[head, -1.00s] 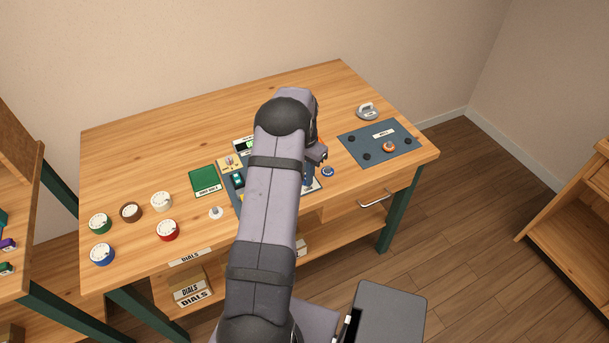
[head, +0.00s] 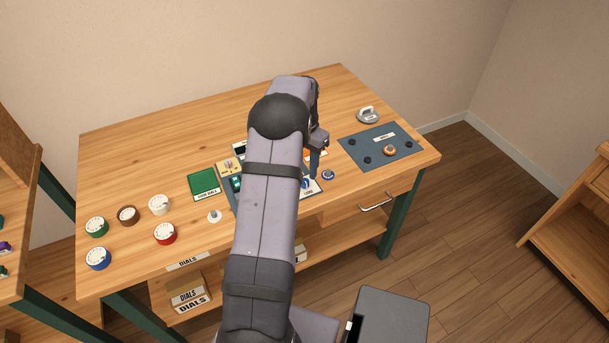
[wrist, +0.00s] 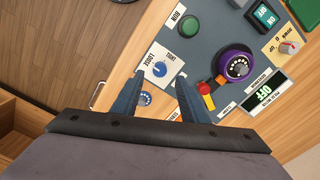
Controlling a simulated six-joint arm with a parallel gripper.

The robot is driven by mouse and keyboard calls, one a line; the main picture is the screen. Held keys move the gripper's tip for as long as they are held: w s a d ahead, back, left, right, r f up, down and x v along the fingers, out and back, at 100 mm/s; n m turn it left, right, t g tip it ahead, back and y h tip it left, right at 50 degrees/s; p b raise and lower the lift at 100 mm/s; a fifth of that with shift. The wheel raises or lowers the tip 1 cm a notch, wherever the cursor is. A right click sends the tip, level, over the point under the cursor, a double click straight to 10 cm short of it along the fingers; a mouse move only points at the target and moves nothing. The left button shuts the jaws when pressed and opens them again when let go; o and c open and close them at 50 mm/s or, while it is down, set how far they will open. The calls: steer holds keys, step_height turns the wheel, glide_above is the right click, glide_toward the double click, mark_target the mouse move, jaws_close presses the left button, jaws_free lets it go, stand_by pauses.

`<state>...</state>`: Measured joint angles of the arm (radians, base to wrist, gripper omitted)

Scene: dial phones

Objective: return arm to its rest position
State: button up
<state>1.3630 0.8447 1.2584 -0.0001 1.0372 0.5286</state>
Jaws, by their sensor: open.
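My arm (head: 268,215) reaches up from the front edge and over the middle of the wooden workbench (head: 120,165). My gripper shows in the wrist view (wrist: 160,92) with its two blue-grey fingers apart and nothing between them. Past the fingertips, the panel carries a blue LOOSE/TIGHT knob (wrist: 160,69), a green RUN button (wrist: 188,26) and a purple phone dial (wrist: 234,66) with a red and yellow lever (wrist: 206,94). In the head view my arm hides much of the panel.
Several coloured dials, such as the red dial (head: 165,233), stand on the left. A green mat (head: 203,184) lies beside the panel. The back left is clear.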

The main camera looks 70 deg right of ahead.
steer(key=shift+r, duration=0.85)
steer(key=w+a+r+n, duration=0.2)
steer(key=w+a+n, duration=0.3)
steer(key=w+a, duration=0.6)
steer(key=w+a+r+n, duration=0.2)
steer(key=w+a+n, duration=0.45)
steer(key=a, duration=0.65)
steer(key=w+a+n, duration=0.1)
steer(key=a+n, duration=0.3)
steer(key=a, duration=1.1)
steer(key=s+a+f+n, duration=0.2)
steer(key=s+a+n, duration=0.45)
steer(key=a, duration=0.55)
step_height(320, 180, down, 13)
steer(key=b, duration=1.4)
steer(key=shift+s+a+f, duration=0.15)
steer(key=shift+s, duration=0.25)
